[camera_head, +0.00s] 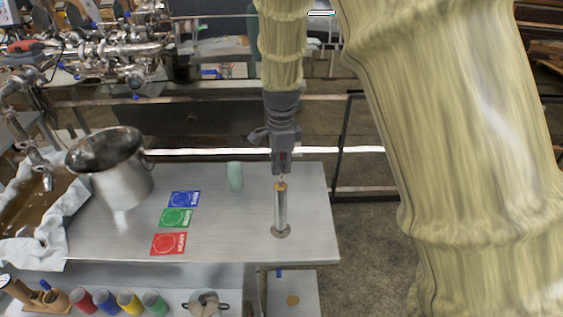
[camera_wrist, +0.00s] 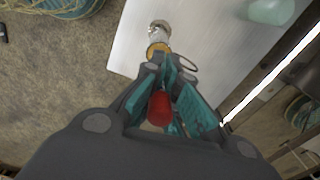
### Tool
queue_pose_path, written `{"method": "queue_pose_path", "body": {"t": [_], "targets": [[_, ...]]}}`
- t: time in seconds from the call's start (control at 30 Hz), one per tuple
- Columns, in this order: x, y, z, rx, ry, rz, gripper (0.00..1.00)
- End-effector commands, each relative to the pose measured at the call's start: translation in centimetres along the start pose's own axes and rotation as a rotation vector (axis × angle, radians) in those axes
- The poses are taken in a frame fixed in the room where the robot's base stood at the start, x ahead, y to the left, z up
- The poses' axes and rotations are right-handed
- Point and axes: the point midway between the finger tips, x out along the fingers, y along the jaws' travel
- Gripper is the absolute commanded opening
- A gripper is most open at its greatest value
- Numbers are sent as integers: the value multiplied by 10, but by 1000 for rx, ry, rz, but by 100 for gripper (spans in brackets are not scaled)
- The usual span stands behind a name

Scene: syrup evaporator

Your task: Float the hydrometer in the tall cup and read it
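The tall cup (camera_head: 281,210) is a slim metal cylinder on a round foot, upright near the right end of the steel table. Its amber-gold top (camera_wrist: 158,49) shows just beyond my fingertips in the wrist view. My gripper (camera_head: 280,172) points down directly above the cup, its tips close over the mouth. In the wrist view, my teal-padded fingers (camera_wrist: 168,65) come together at the tips around the hydrometer (camera_wrist: 160,108), whose red end sticks up between them. The hydrometer's lower part is hidden; I cannot tell whether it reaches into the cup.
The steel table (camera_head: 235,245) has blue (camera_head: 184,199), green (camera_head: 176,217) and red (camera_head: 168,243) cards. A pale green cup (camera_head: 235,177) stands behind them, a metal pot (camera_head: 125,185) at left. Several coloured cups and a small pot (camera_head: 205,303) sit on a lower shelf in front.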

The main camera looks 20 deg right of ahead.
Motion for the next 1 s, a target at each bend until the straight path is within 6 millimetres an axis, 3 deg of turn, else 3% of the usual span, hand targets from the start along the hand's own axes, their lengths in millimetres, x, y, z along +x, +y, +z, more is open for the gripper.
{"method": "queue_pose_path", "body": {"t": [0.4,0.9,1.0], "targets": [[20,0,0,-1,0,0,0],[24,0,0,0,0,0,0],[24,0,0,0,0,0,18]]}}
